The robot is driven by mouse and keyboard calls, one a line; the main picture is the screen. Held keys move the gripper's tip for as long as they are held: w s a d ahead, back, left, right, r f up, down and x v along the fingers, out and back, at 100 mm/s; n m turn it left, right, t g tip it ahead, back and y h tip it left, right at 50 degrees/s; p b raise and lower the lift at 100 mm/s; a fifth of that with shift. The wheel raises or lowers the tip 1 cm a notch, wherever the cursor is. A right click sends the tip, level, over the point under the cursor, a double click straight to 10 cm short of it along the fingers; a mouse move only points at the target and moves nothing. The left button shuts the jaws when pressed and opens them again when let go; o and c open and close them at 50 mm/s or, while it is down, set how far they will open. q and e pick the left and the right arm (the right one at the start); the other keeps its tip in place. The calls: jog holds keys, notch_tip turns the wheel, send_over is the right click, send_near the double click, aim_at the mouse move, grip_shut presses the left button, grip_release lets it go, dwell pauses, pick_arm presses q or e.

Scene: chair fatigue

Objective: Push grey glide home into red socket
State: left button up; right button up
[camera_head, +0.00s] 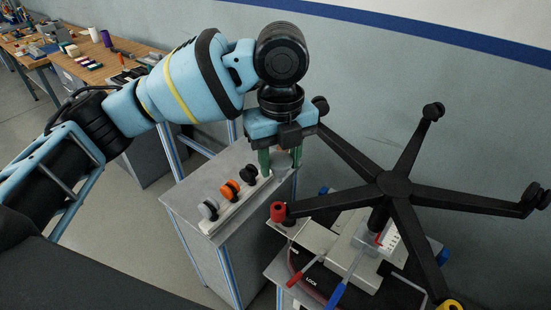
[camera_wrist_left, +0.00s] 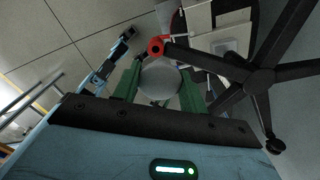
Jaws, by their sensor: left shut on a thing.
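My left gripper (camera_head: 280,160) points down with its green fingers shut on the grey glide (camera_head: 282,160). In the left wrist view the glide (camera_wrist_left: 160,80) is a rounded grey piece between the two fingers (camera_wrist_left: 160,92). The red socket (camera_head: 278,211) is at the end of one leg of the black star-shaped chair base (camera_head: 394,187). It also shows in the left wrist view (camera_wrist_left: 156,46), just beyond the glide. In the head view the glide is above the socket and apart from it. My right gripper is not in view.
A yellow socket (camera_head: 450,305) is on another leg. Red and blue levers are under the base. Workbenches stand far left.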

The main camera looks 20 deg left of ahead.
aim_at(278, 177)
pick_arm(q)
jog(key=shift+s+r, duration=0.25)
jog(key=shift+s, duration=0.35)
jog(key=shift+w, duration=0.1)
jog(key=shift+f, duration=0.1)
jog(key=shift+f+b, duration=0.3)
jog(key=shift+f, duration=2.55)
jog(key=shift+f, duration=1.75)
dwell(0.4)
jog(key=o, duration=1)
jog(key=shift+r, duration=3.9)
